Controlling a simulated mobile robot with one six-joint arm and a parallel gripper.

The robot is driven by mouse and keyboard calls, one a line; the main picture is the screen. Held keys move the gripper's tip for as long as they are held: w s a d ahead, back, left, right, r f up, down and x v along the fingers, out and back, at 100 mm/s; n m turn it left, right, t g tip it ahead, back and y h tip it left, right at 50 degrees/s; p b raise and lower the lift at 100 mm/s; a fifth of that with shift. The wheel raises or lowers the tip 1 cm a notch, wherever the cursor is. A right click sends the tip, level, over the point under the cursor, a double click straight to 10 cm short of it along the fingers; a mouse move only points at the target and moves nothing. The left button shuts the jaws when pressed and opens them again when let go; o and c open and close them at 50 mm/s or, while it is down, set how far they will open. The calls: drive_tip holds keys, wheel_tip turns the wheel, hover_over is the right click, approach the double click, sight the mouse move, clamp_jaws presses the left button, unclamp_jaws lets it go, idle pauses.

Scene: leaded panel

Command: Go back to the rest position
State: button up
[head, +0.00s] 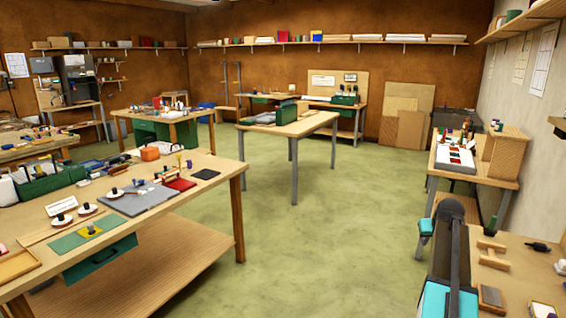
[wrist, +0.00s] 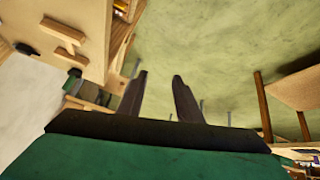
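My gripper (wrist: 159,80) shows in the wrist view as two dark fingers standing apart. Nothing is between them, only green floor beyond. In the head view my arm, grey with teal parts, is folded at the lower right beside the right-hand workbench (head: 518,262). I cannot make out the fingers there. The same kind of bench top (wrist: 85,18) shows at the upper left of the wrist view, apart from the fingers.
Wooden blocks (head: 494,262) lie on the right bench close to my arm. A side table (head: 475,173) with a paint tray stands beyond it. A long workbench (head: 215,165) with tools and trays is on the left. The floor (head: 320,240) between is clear.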

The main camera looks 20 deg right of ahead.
drive_tip(key=w+a+f+n+g+y+b, duration=0.1)
drive_tip(key=w+a+f+g+y, duration=0.15)
drive_tip(key=a+f, duration=1.65)
drive_tip(key=s+a+f+n+g+y+b, duration=0.1)
drive_tip(key=s+a+f, duration=0.2)
drive_tip(key=a+f, duration=0.6)
drive_tip(key=s+a+f+n+g+y+b, duration=0.1)
drive_tip(key=s+a+f, duration=0.3)
drive_tip(key=a+f, duration=0.5)
drive_tip(key=s+a+f+n+g, duration=0.1)
drive_tip(key=s+a+f+g, duration=0.2)
drive_tip(key=s+a+f, duration=0.9)
drive_tip(key=s+a+f+g+b, duration=0.1)
drive_tip(key=s+a+f+g, duration=0.1)
drive_tip(key=s+a, duration=0.3)
drive_tip(key=s+a+f+n+g+b, duration=0.1)
drive_tip(key=s+a, duration=0.4)
drive_tip(key=s, duration=0.8)
wheel_tip(320, 180, down, 3)
drive_tip(key=shift+s+r+n+g, duration=0.15)
drive_tip(key=shift+n+g, duration=0.15)
drive_tip(key=shift+g, duration=0.15)
